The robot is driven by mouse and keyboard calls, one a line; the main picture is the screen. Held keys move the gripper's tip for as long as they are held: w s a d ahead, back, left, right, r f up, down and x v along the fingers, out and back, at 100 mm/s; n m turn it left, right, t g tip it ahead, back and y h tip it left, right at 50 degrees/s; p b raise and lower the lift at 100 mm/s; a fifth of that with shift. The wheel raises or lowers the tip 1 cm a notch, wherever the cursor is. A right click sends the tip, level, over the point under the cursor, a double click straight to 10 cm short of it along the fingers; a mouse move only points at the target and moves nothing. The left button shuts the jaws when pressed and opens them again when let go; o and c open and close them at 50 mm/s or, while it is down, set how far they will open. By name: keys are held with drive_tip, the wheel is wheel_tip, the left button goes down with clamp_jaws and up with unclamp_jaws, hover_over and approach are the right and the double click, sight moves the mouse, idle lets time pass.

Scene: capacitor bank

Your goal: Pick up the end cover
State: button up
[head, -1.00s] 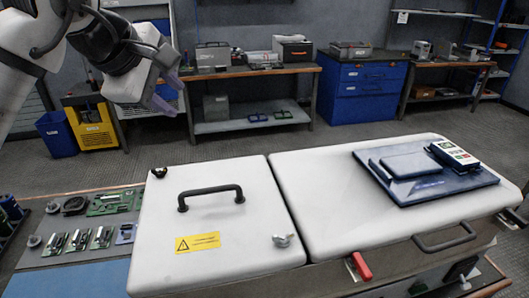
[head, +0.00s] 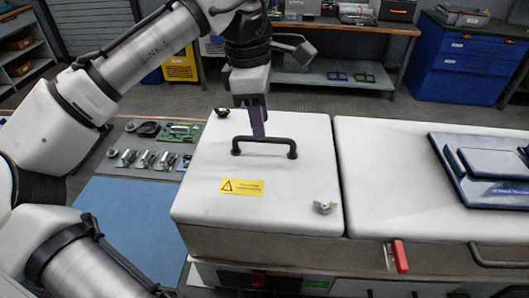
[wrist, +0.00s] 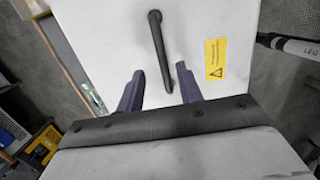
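The end cover (head: 215,165) is a white lid on the left end of the cabinet, with a black bar handle (head: 265,142) on top and a yellow warning label (head: 242,187). In the wrist view the end cover (wrist: 120,30) fills the middle, and its handle (wrist: 158,48) lies ahead, between the lines of the two fingers. My gripper (head: 258,130) points down at the handle in the head view. In the wrist view my gripper (wrist: 160,69) is open, with purple fingers apart and nothing held. Whether a finger touches the handle I cannot tell.
A wing nut (head: 325,206) sits at the cover's front right and a black knob (head: 221,112) at its back left. A second white cover (head: 385,175) with a blue panel (head: 490,170) adjoins on the right. Circuit boards (head: 180,133) and a blue mat (head: 130,205) lie left.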

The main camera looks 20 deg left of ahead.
sight(264, 141)
drive_tip(key=f, duration=0.2)
drive_tip(key=f+p, duration=0.1)
drive_tip(key=f, duration=0.1)
drive_tip(key=shift+s+d+f, duration=0.1)
drive_tip(key=shift+s+d, duration=0.1)
drive_tip(key=shift+d, duration=0.2)
drive_tip(key=shift+w+f, duration=0.1)
drive_tip(key=shift+f, duration=0.45)
clamp_jaws()
